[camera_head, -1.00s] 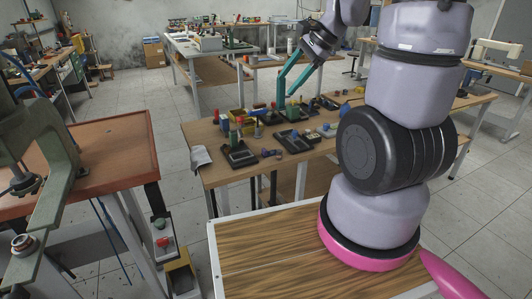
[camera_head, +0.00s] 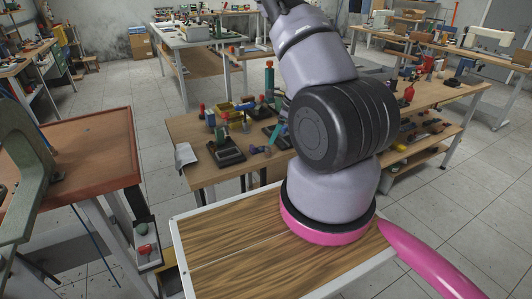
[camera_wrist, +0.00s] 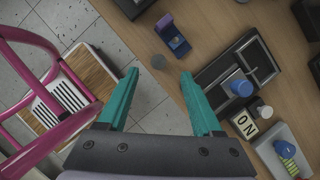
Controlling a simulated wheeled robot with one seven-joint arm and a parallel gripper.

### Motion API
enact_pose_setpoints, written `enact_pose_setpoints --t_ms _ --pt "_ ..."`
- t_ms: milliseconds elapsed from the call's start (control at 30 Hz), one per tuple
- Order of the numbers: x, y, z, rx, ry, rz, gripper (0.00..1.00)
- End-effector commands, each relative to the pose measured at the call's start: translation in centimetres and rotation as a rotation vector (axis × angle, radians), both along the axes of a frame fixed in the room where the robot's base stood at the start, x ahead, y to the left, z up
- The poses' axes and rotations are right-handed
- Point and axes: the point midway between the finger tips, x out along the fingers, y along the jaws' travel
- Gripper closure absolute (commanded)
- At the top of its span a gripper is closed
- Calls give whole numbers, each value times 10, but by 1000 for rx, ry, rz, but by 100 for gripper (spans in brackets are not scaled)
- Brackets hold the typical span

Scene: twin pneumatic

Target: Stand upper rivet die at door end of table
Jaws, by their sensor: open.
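My gripper (camera_wrist: 158,74) is open and empty in the wrist view, its two teal fingers pointing over the table (camera_wrist: 218,28) and its near edge. I cannot tell which piece is the upper rivet die. In the head view my arm hides most of the gripper; a bit of teal (camera_head: 277,133) shows at the table. The table (camera_head: 205,175) is partly hidden too.
A black tray fixture (camera_wrist: 215,73) with a blue knob (camera_wrist: 240,87) lies right of the fingers, beside an ON tag (camera_wrist: 245,125) and a grey box (camera_wrist: 275,160).

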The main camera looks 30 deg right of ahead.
Motion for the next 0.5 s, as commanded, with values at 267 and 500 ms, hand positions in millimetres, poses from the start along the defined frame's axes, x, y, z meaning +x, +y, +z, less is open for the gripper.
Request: enact_pose_setpoints --t_ms 267,500 --pt "7 8 -25 0 0 2 33" --pt "14 20 -57 1 1 3 33"
